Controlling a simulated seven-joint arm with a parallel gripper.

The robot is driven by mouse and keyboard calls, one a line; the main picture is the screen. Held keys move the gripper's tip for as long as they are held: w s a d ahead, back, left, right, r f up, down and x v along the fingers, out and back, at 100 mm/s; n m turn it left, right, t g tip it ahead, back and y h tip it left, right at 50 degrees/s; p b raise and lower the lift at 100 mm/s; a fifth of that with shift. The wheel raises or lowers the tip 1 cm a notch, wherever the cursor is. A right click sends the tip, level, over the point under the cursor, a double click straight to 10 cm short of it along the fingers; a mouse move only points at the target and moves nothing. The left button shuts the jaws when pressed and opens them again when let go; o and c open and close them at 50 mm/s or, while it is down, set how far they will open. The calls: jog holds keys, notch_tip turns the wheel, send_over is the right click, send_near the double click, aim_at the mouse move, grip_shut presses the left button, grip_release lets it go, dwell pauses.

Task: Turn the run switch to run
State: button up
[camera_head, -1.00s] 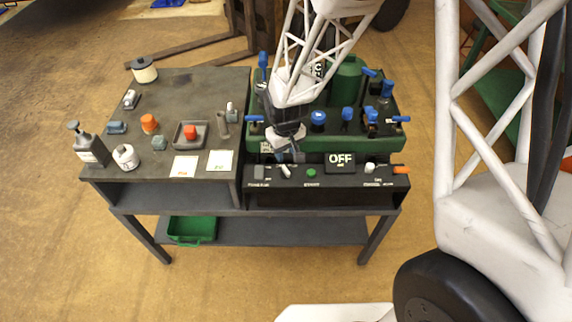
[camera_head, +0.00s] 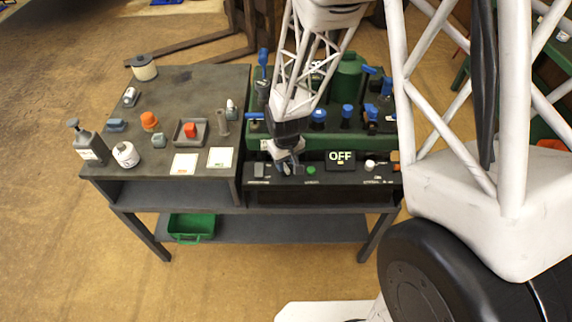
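The black control panel (camera_head: 335,177) runs along the front right of the bench. Its display (camera_head: 340,157) reads OFF. A grey switch (camera_head: 259,170) sits at its left end, a green button (camera_head: 311,169) right of my gripper and a white knob (camera_head: 369,164) further right. My gripper (camera_head: 287,166) is down at the panel, between the grey switch and the green button. It hides the white lever seen there earlier, so I cannot tell whether it touches it or whether its fingers are open. The small labels are unreadable, so the run switch cannot be identified by name.
A green unit with several blue-handled valves (camera_head: 319,116) stands directly behind the panel, close to my arm. The left bench top (camera_head: 187,85) holds a pump bottle (camera_head: 89,144), jars, small parts and cards. My white body parts cover the right side.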

jog(key=shift+f, duration=1)
grip_shut()
